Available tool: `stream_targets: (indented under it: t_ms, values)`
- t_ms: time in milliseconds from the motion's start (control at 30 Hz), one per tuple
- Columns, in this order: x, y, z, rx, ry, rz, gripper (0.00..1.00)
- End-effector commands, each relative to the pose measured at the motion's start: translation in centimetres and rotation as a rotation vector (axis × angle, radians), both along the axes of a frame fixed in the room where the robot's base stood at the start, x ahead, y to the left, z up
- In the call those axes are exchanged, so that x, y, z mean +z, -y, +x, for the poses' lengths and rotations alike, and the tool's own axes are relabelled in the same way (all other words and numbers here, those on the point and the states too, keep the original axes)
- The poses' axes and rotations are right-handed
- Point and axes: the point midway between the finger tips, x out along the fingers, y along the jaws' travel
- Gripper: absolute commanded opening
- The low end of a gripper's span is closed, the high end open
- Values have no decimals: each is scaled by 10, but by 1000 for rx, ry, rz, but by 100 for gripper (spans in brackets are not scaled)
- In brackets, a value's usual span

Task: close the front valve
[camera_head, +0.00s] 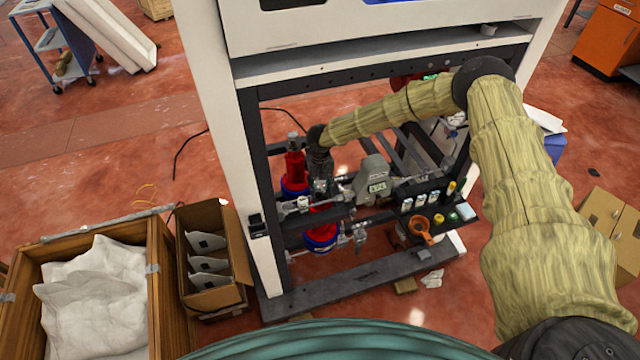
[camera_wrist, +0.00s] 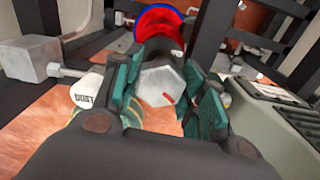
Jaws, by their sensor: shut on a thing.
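My gripper (camera_head: 321,190) reaches down inside the dark frame of the dispenser. In the wrist view my gripper (camera_wrist: 165,95) has its teal finger pads on both sides of a grey hexagonal valve knob (camera_wrist: 158,84) with a short red mark, and is shut on it. I cannot confirm from the picture that this is the front valve. The knob is hidden behind my gripper in the head view. A red cylinder with a blue rim (camera_wrist: 160,22) shows beyond the knob.
A white labelled disc (camera_wrist: 87,92) is close to the left finger. Red bottles with blue bands (camera_head: 295,165) (camera_head: 321,236) stand nearby. Dark frame posts (camera_head: 257,165) and pipes crowd the space.

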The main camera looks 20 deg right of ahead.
Motion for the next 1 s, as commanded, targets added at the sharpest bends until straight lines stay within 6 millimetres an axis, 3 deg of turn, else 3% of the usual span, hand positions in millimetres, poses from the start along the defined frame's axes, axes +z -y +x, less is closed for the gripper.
stream_targets:
  t_ms: [167, 533, 800, 1000]
  values:
    - [3, 1, 3, -96, 5, 0, 13]
    - [3, 1, 4, -123, 6, 1, 13]
    - [3, 1, 4, -336, 7, 0, 13]
    - [3, 2, 4, -404, 7, 0, 13]
